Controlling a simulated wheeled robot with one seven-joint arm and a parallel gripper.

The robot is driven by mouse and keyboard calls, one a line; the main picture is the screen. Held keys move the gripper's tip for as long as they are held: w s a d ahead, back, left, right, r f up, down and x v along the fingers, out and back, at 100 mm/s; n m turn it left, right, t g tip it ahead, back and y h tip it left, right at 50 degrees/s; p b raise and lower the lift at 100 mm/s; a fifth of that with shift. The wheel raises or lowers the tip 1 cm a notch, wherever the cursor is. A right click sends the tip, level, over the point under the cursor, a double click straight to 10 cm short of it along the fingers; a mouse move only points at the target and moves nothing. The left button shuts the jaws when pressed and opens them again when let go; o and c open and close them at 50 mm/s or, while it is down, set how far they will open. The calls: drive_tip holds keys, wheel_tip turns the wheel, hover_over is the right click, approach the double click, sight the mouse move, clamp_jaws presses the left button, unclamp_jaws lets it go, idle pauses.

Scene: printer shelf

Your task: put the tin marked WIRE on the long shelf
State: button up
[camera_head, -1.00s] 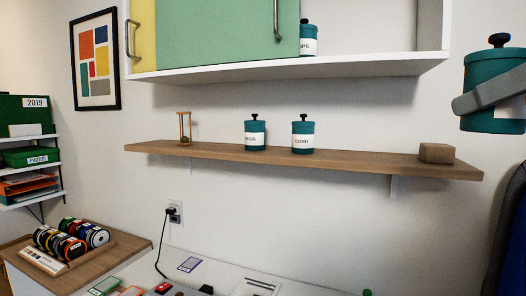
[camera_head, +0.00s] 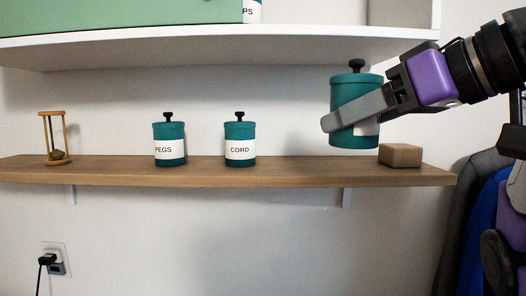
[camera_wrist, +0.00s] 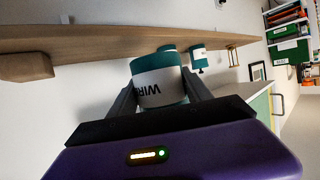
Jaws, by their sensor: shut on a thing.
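The teal tin marked WIRE (camera_head: 352,95) has a black knob on its lid and a white label. My gripper (camera_head: 338,118) is shut on it, with one finger across its front. In the head view the tin is upright over the right part of the long shelf (camera_head: 290,172), left of the wooden block. Its base looks a little above the shelf top; I cannot tell how far it is in front. In the wrist view the tin (camera_wrist: 160,80) sits between both fingers, its label reading WIRE, with the shelf (camera_wrist: 100,40) beyond.
On the long shelf stand an hourglass (camera_head: 54,138), the PEGS tin (camera_head: 169,140), the CORD tin (camera_head: 240,138) and a wooden block (camera_head: 401,155). Free shelf lies between CORD and the block. The white cabinet bottom (camera_head: 200,48) hangs above.

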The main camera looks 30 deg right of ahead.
drive_tip(key=p, duration=0.3)
hover_over(321, 164)
drive_tip(key=shift+s+a+f, duration=0.15)
drive_tip(key=shift+s+f, duration=0.05)
drive_tip(key=shift+f, duration=0.35)
drive_tip(key=shift+s+a+f, duration=0.15)
drive_tip(key=shift+s+f, duration=0.05)
drive_tip(key=shift+f, duration=0.3)
drive_tip(key=shift+f+p, duration=0.4)
drive_tip(key=shift+f, duration=1.55)
drive_tip(key=shift+w+d+f, duration=0.25)
drive_tip(key=shift+w+f, duration=0.05)
drive_tip(key=shift+f, duration=0.15)
drive_tip(key=shift+f, duration=0.1)
drive_tip(key=shift+f, duration=0.15)
drive_tip(key=o, duration=1.4)
